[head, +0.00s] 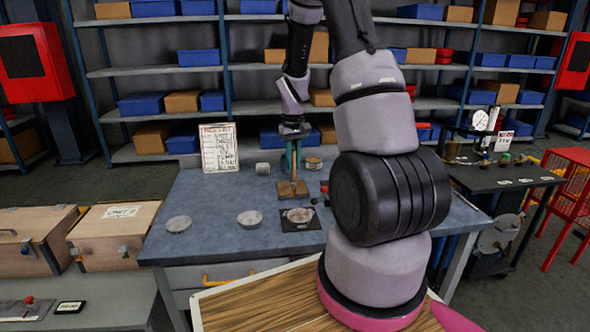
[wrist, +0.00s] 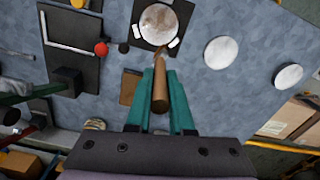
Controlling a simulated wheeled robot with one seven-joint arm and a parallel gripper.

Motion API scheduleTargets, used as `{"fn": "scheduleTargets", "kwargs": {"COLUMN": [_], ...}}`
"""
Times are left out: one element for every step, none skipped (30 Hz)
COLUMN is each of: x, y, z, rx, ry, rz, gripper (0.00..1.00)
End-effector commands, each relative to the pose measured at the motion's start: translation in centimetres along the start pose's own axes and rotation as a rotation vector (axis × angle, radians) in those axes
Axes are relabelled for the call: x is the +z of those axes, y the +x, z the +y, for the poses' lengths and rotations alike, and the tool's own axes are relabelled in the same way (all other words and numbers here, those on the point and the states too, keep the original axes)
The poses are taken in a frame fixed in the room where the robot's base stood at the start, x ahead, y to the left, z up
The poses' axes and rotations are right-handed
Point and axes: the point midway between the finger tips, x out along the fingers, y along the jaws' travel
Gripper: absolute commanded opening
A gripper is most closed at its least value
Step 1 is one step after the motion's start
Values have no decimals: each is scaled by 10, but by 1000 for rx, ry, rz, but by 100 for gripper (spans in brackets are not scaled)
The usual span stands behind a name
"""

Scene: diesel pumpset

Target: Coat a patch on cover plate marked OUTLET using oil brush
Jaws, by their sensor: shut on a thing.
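My gripper (wrist: 160,80) has teal fingers shut on the brown wooden handle of the oil brush (wrist: 160,92). In the head view my gripper (head: 292,160) is over the far part of the workbench, above a brown block (head: 287,190). In the wrist view the brush points toward a round, stained plate (wrist: 160,18) on a dark square mat; its tip looks near the mat's edge, and contact cannot be told. The plate on the mat (head: 299,215) also shows in the head view. Two pale round plates (head: 249,218) (head: 178,224) lie left of it. No OUTLET marking is readable.
A written sign (head: 219,148) stands at the back left of the blue-grey workbench (head: 200,195). Small tins (head: 313,163) stand near my gripper. A red knob (wrist: 101,49) sits beside the mat. Wooden cases (head: 120,235) stand left; a dark cart (head: 500,178) stands right.

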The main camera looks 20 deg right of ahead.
Motion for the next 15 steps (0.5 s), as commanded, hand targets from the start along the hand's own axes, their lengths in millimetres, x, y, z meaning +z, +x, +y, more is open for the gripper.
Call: {"fn": "scheduleTargets", "kwargs": {"x": [0, 0, 0, 0, 0, 0, 0, 0, 0, 0, 0, 0, 0, 0, 1], "y": [-5, -8, -12, -14, -17, -20, -23, -25, -27, -28, -29, -30, -30, -30, -30], "z": [-1, -1, -2, -3, -3, -4, -4, -5, -5, -5, -5, -6, -6, -6, -6], "rx": [0, 0, 0, 0, 0, 0, 0, 0, 0, 0, 0, 0, 0, 0, 0], "ry": [0, 0, 0, 0, 1, 1, 1, 2, 2, 3, 3, 2, 2, 2, 2], "rz": [1, 2, 3, 3, 2, 2, 2, 2, 2, 1, 1, 1, 1, 0, 0], "gripper": [0, 0, 0, 0, 0, 0, 0, 0, 0, 0, 0, 0, 0, 0, 0]}}
